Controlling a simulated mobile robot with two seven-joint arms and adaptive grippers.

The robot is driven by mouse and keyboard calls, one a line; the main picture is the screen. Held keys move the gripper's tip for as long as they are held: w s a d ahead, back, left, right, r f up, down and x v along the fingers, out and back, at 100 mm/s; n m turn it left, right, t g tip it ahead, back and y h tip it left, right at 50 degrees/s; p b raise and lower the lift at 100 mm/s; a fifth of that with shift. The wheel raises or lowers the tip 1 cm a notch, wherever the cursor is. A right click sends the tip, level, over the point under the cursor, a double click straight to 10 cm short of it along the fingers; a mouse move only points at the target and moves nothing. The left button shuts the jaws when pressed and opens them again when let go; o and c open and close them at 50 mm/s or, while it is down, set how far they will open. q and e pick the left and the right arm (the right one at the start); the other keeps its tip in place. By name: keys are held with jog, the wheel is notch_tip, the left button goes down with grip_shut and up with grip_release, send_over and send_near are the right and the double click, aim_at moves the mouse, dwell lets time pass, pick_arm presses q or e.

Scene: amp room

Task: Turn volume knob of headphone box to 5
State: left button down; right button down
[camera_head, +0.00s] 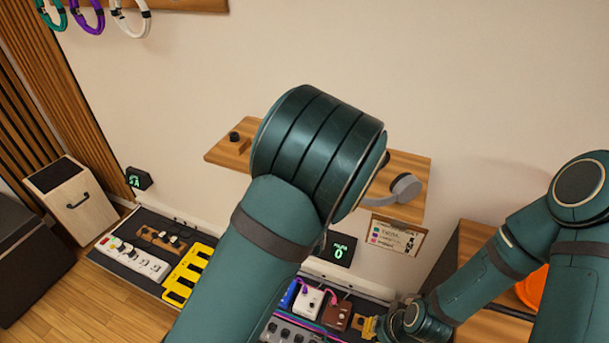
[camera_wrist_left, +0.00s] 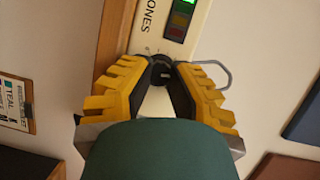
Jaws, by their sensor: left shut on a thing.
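The headphone box (camera_wrist_left: 155,35) is a cream panel with the letters "ONES" and a small green and red display, in the left wrist view. Its black volume knob (camera_wrist_left: 161,77) sits at the panel's near end. My left gripper (camera_wrist_left: 162,66) has its yellow fingers closed around the knob. The knob's setting cannot be read. In the head view my left arm covers the box, the knob and the left gripper. My right gripper (camera_head: 370,327) is low at the bottom right of the head view, small and partly hidden; its opening cannot be told.
A wooden wall shelf (camera_head: 415,165) carries grey headphones (camera_head: 406,187) and a small black round thing (camera_head: 235,137). A label board (camera_head: 393,236) hangs below. Pedals, including a yellow one (camera_head: 188,275), stand on the board below.

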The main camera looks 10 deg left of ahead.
pick_arm(q)
jog(key=shift+w+d+r, duration=0.1)
jog(key=shift+w+r, duration=0.05)
jog(key=shift+r, duration=0.1)
jog(key=c, duration=0.8)
grip_release()
jog(key=shift+f, duration=0.15)
jog(key=shift+f, duration=0.15)
jog(key=shift+s, duration=0.25)
jog(key=v, duration=0.7)
jog(key=shift+s+d, duration=0.2)
jog(key=shift+s, duration=0.15)
